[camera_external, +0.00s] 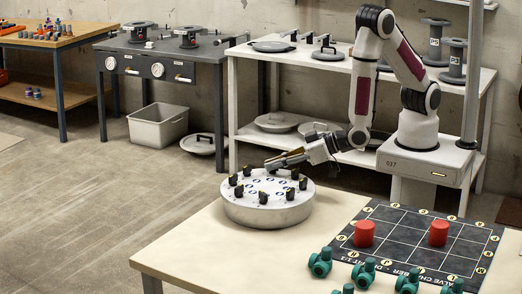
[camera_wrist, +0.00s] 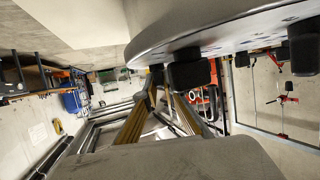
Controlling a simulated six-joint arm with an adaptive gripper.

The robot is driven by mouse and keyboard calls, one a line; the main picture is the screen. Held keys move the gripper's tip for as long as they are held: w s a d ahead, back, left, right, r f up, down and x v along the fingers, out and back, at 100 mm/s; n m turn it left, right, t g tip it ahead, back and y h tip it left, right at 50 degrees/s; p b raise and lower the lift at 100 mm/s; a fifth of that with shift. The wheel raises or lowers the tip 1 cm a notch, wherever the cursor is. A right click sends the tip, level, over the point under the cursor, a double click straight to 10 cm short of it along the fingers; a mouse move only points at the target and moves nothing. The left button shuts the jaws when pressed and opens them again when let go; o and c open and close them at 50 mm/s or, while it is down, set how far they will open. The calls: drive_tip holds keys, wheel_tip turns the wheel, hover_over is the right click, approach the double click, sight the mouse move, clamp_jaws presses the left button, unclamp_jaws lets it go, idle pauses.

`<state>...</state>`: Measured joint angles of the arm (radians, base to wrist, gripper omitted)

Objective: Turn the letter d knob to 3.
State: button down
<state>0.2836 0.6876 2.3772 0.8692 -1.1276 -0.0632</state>
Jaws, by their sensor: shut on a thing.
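A round grey-white dial unit (camera_external: 268,209) stands on the near table, with several black knobs around its top, such as one at the front (camera_external: 263,196). Its letters and numbers are too small to read, so I cannot tell which knob is d. My gripper (camera_external: 271,165) reaches in from the right at the far rim, fingers shut on a black knob there that is mostly hidden. In the wrist view the gold fingers (camera_wrist: 163,90) meet beside a black knob (camera_wrist: 188,71) under the unit's rim (camera_wrist: 185,22). That knob's setting is not readable.
Neighbouring knobs stand close along the rim, one of them at right in the wrist view (camera_wrist: 303,47). A black grid board (camera_external: 405,245) with two red cylinders (camera_external: 364,233) and several green valve pieces (camera_external: 320,262) lies to the right. The table's left part (camera_external: 190,246) is clear.

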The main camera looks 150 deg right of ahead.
drive_tip(key=shift+w+m+g+h, duration=0.15)
drive_tip(key=shift+m+g+h, duration=0.45)
drive_tip(key=shift+m+g, duration=2.3)
drive_tip(key=shift+g, duration=0.5)
drive_tip(key=c, duration=2.2)
unclamp_jaws()
drive_tip(key=shift+o, duration=0.2)
drive_tip(key=shift+a, duration=0.1)
drive_tip(key=shift+v, duration=5.9)
drive_tip(key=shift+r, duration=0.1)
